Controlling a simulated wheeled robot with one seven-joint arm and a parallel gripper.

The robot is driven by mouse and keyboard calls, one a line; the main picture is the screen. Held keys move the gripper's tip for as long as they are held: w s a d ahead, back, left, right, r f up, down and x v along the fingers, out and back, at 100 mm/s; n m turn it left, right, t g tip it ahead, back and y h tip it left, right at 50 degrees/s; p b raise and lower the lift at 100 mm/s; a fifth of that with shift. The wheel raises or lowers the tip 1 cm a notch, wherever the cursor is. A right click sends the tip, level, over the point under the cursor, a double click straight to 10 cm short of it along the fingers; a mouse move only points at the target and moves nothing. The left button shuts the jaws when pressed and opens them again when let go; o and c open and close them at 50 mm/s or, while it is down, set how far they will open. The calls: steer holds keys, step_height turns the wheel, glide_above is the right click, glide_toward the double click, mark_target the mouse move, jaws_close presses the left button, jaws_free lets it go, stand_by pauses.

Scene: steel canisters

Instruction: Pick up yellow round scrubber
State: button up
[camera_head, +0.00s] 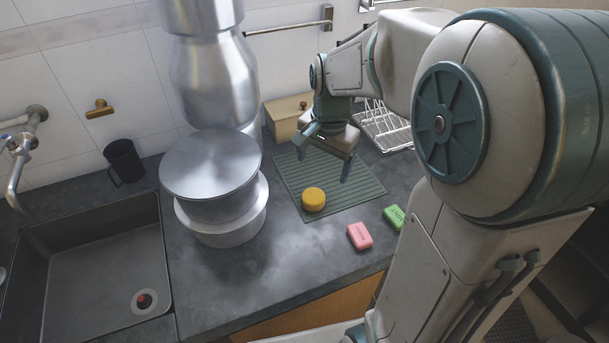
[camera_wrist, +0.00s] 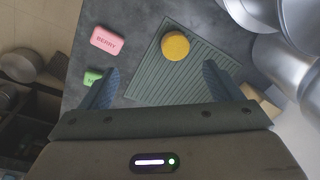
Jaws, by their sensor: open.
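The yellow round scrubber (camera_head: 313,199) lies on a green ribbed mat (camera_head: 352,190) near its left front edge. It also shows in the wrist view (camera_wrist: 175,46), ahead of the fingertips and between their lines, nearer the right finger. My gripper (camera_head: 325,165) is open and empty, above the mat and behind the scrubber, apart from it. Both blue fingers of my gripper (camera_wrist: 160,82) show in the wrist view with clear space between them. The scrubber is fully visible in both views.
A pink block (camera_head: 360,236) and a green block (camera_head: 394,217) lie on the counter in front of the mat. Large steel canisters (camera_head: 215,180) stand left of the scrubber. A wooden box (camera_head: 287,117) and a wire rack (camera_head: 385,127) stand behind. A sink (camera_head: 90,265) is at left.

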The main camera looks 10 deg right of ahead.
mark_target(313, 195)
steer(key=w+f+m, duration=0.1)
steer(key=w+f, duration=0.1)
steer(key=f, duration=0.3)
steer(key=w+f+m+b, duration=0.1)
steer(key=w+f+m, duration=0.1)
steer(key=f, duration=0.3)
steer(key=w+f+m+g, duration=0.1)
steer(key=w+f, duration=0.1)
steer(key=f, duration=0.3)
steer(key=shift+w+a+f, duration=0.1)
steer(key=shift+w+f, duration=0.15)
steer(key=shift+w, duration=0.15)
steer(key=shift+w+f, duration=0.25)
steer(key=shift+f, duration=1.1)
steer(key=shift+w+f, duration=0.2)
steer(key=shift+f, duration=1.15)
steer(key=c, duration=1.1)
